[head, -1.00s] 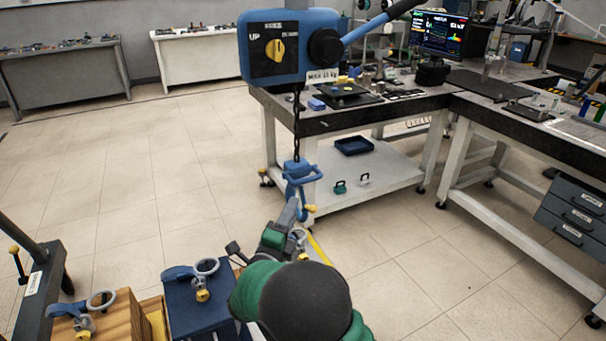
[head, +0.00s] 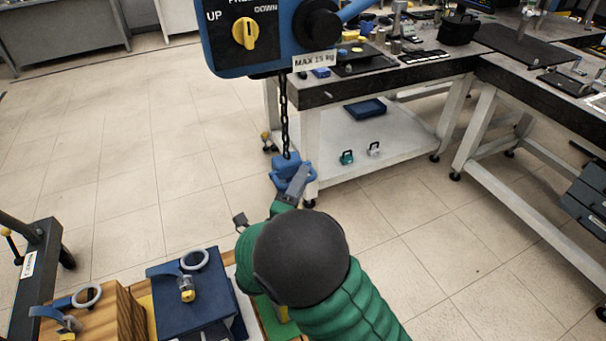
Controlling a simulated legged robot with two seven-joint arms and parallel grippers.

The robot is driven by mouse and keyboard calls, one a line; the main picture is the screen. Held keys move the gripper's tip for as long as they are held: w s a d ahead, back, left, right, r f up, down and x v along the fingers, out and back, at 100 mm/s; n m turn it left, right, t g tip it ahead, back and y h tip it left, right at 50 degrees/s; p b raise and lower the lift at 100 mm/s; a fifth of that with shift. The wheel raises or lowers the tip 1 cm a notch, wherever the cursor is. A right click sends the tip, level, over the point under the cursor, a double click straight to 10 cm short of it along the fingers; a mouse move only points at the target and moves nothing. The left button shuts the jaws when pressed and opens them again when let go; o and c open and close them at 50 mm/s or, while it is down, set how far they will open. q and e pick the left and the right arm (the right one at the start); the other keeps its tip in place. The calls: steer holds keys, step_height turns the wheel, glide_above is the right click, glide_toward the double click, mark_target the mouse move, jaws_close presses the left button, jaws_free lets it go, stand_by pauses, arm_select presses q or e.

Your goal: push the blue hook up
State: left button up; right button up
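The blue hook (head: 286,163) hangs on a dark chain (head: 284,115) below the blue hoist box (head: 262,38). My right gripper (head: 293,186) reaches up from the bottom middle, and a grey finger overlaps the lower part of the hook. I cannot tell if they touch. The hook's lower end is mostly hidden behind the gripper. A dark part shows to the left of that finger, but whether the gripper is open or shut is unclear. The hoist box has a yellow knob (head: 245,33) between the UP and DOWN marks. My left gripper is out of view.
A blue block (head: 190,300) and a wooden block (head: 105,315), each with a ring-shaped fitting on top, stand at the lower left. A workbench (head: 330,95) with a lower shelf stands behind the hook. Tiled floor lies open to the left and right.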

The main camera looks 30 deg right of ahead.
steer(key=shift+a+r, duration=0.1)
steer(key=shift+a, duration=0.3)
steer(key=shift+c, duration=0.2)
steer(key=shift+a, duration=0.2)
steer(key=shift+c, duration=2.4)
steer(key=shift+d, duration=0.2)
steer(key=shift+c, duration=1.2)
steer(key=shift+d, duration=0.45)
jaws_close()
steer(key=shift+a, duration=0.25)
